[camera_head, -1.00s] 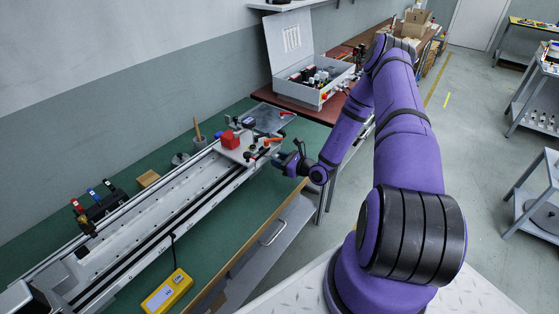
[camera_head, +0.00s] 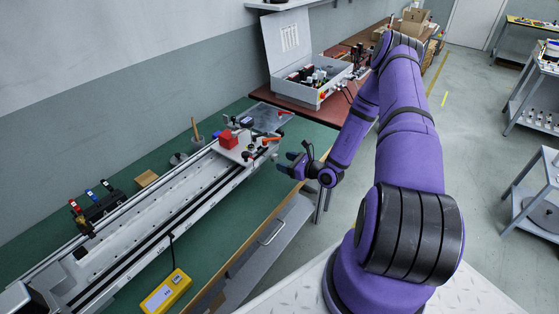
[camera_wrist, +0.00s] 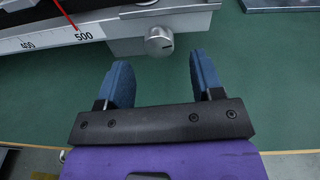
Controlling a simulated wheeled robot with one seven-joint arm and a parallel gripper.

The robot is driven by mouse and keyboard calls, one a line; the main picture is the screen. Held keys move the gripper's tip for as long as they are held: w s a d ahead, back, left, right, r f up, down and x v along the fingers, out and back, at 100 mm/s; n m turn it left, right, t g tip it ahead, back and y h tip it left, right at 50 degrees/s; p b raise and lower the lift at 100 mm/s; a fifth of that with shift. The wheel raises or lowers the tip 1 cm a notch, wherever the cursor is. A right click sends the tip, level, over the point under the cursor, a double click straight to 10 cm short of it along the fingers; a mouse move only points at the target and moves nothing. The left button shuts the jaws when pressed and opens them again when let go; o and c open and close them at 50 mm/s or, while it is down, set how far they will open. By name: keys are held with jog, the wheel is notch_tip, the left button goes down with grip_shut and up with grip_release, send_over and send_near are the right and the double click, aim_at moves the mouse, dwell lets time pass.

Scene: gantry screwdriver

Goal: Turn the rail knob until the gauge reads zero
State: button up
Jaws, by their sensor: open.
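The rail knob (camera_wrist: 159,41) is a silver round knob with a dark line on its face, at the rail's end in the wrist view. My gripper (camera_wrist: 162,75) is open and empty. Its two blue fingers lie apart, pointing toward the knob, with the knob a little beyond the fingertips and between their directions. In the head view my gripper (camera_head: 286,164) is just right of the rail's far end. The rail (camera_head: 140,218) runs along the green bench. A scale with a red pointer (camera_wrist: 66,14) shows the pointer close to 500. I cannot make out a separate gauge reading.
A red block (camera_head: 227,139) and orange-handled clamps (camera_head: 271,139) sit on the rail's carriage. A yellow device (camera_head: 168,292) with a cable lies on the bench (camera_head: 216,258) near its front edge. A grey box with raised lid (camera_head: 307,92) stands beyond. Bare green bench lies around my fingers.

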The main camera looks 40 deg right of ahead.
jog(key=v, duration=0.7)
dwell(0.4)
jog(key=s+a+r+n+g+y, duration=0.15)
jog(key=a+r+n+g, duration=0.35)
jog(key=r, duration=0.5)
jog(key=s+a+r+n+g+y, duration=0.1)
jog(key=a+r+n+g+y, duration=0.1)
jog(key=a+r+n+g, duration=0.5)
jog(key=s+a+r+n+g+y, duration=0.15)
jog(key=a+r+n, duration=0.45)
jog(key=r, duration=0.6)
jog(key=s+a+r+n+t+h, duration=0.1)
jog(key=s+r+n+t+h, duration=0.2)
jog(key=s+r+n+h, duration=0.8)
jog(key=s+r+n, duration=0.1)
jog(key=s+r, duration=0.7)
jog(key=s, duration=0.1)
jog(key=shift+s+a+r+n+t, duration=0.25)
jog(key=shift+s+a+n+t, duration=0.05)
jog(key=shift+n+t, duration=0.1)
